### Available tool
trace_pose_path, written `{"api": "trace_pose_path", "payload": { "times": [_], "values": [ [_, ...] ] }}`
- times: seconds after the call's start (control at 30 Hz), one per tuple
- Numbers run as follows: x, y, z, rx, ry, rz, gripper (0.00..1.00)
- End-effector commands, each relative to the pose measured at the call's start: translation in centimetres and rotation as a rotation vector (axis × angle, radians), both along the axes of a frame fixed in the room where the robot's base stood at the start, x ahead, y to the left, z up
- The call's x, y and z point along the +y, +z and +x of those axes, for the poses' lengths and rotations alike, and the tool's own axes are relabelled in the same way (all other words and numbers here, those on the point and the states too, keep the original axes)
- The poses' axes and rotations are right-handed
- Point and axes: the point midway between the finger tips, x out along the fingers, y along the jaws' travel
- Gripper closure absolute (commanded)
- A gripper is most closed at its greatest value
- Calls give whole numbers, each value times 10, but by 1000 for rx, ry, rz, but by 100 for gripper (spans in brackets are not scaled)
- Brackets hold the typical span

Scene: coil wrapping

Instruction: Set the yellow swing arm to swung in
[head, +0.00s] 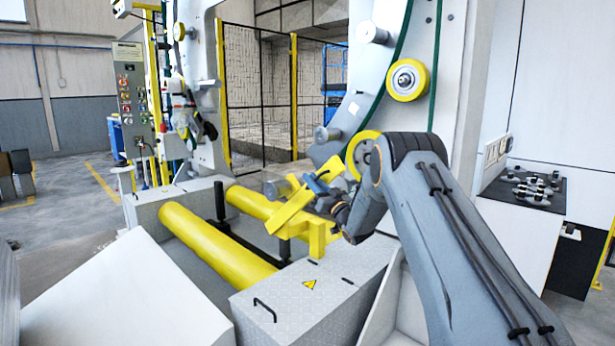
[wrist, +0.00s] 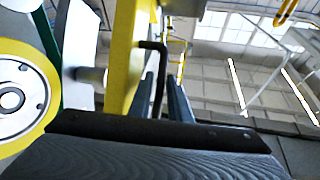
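The yellow swing arm (head: 294,208) stands slanted above the machine base, beside the right yellow roller, in the head view. In the wrist view its yellow bar (wrist: 128,50) rises close by at the upper left, with a black bent handle (wrist: 160,62) on it. My gripper (head: 318,184) is at the upper part of the swing arm, partly hidden by my own wrist. In the wrist view its two dark fingers (wrist: 164,98) point at the handle, whose lower bar appears between or just in front of them. Whether they grip it is unclear.
Two yellow rollers (head: 215,243) lie in the machine bed to the left. A large grey ring frame with a yellow wheel (head: 408,80) stands close behind my arm. A grey box cover (head: 305,296) with a warning sign is below. A control panel (head: 133,95) stands far left.

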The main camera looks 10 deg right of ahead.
Motion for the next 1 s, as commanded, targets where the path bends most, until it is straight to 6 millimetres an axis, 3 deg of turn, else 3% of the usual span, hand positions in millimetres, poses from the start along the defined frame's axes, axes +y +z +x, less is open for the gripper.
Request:
{"api": "trace_pose_path", "payload": {
  "times": [0.23,0.6,0.7,1.0],
  "values": [
    [11,10,23,0,0,0,83],
    [12,12,27,0,-1,0,83],
    [12,12,27,0,-1,0,100],
    [13,13,27,3,-1,-2,100]
  ]
}}
